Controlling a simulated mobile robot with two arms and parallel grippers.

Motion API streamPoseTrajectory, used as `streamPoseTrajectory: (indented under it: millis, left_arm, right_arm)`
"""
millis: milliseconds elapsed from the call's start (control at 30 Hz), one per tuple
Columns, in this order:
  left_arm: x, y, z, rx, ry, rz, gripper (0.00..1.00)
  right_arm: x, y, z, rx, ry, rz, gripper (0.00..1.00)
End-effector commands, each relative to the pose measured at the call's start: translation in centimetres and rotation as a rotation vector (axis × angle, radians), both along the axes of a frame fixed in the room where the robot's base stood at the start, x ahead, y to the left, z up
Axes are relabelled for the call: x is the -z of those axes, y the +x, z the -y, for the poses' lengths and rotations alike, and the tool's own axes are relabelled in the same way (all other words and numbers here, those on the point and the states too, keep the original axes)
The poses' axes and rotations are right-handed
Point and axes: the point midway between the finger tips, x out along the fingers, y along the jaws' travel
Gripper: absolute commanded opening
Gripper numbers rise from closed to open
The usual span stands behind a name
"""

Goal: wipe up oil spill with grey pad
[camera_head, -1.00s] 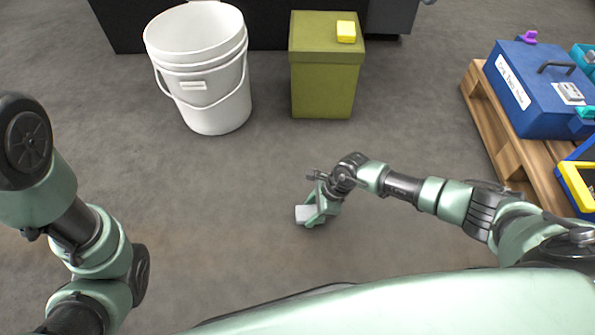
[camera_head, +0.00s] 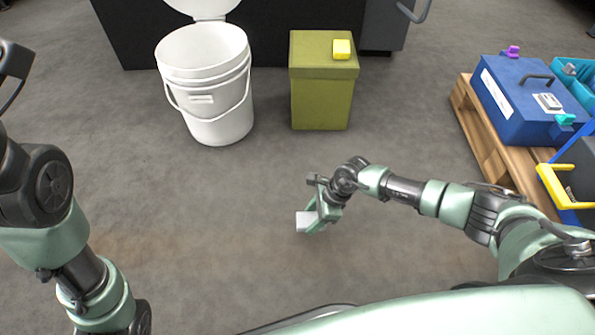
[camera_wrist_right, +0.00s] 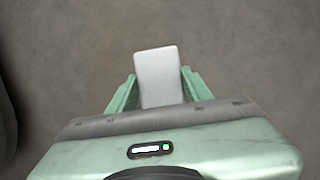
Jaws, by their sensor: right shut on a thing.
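The grey pad (camera_head: 304,221) is a small pale block in my right gripper (camera_head: 318,214), held low over the open floor. In the right wrist view the pad (camera_wrist_right: 158,72) sits between the two green fingers of the right gripper (camera_wrist_right: 160,92), sticking out past their tips. I cannot tell whether the pad touches the floor. No distinct oil spill shows; the floor (camera_head: 150,245) has only a faint brownish tint at the lower left. My left arm is at the left edge, and its gripper fingers are not in view.
A wooden pallet (camera_head: 490,135) with a blue case (camera_head: 525,105) is at the right. The floor between is clear.

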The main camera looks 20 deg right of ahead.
Motion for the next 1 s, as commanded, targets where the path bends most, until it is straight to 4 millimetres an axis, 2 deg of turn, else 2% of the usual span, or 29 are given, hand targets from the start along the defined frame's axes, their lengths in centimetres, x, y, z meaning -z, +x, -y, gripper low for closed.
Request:
streamPoseTrajectory:
  millis: [33, 200, 633, 733, 767, 867, 967, 1000]
  left_arm:
    - [-0.2, 0.4, 0.0, 0.001, 0.0, -0.014, 0.34]
    - [0.1, 1.3, -0.1, 0.002, -0.001, -0.044, 0.34]
    - [0.5, 1.5, -0.1, 0.003, -0.002, -0.053, 0.34]
    - [0.2, 1.6, -0.1, 0.004, -0.004, -0.056, 0.34]
    - [0.1, 1.7, -0.1, 0.004, -0.004, -0.06, 0.34]
    - [0.5, 3.0, -0.2, 0.004, -0.003, -0.109, 0.34]
    - [0.8, 4.1, -0.3, 0.007, -0.007, -0.163, 0.34]
    - [1.1, 4.5, -0.4, 0.009, -0.009, -0.187, 0.34]
  right_arm:
    - [-0.9, 0.2, 0.2, 0.003, 0.0, 0.001, 0.17]
    - [-2.2, 0.6, 0.6, 0.007, -0.002, 0.002, 0.17]
    - [-2.6, 0.7, 0.8, 0.007, 0.0, 0.001, 0.17]
    - [-3.8, 1.1, 0.4, -0.028, 0.0, 0.004, 0.17]
    - [-4.6, 1.4, 0.2, -0.05, 0.001, 0.006, 0.17]
    - [-8.5, 2.3, -0.9, -0.182, 0.0, 0.011, 0.17]
    - [-14.5, 3.1, -2.2, -0.398, -0.002, 0.014, 0.17]
    - [-17.1, 3.3, -2.7, -0.5, -0.003, 0.014, 0.17]
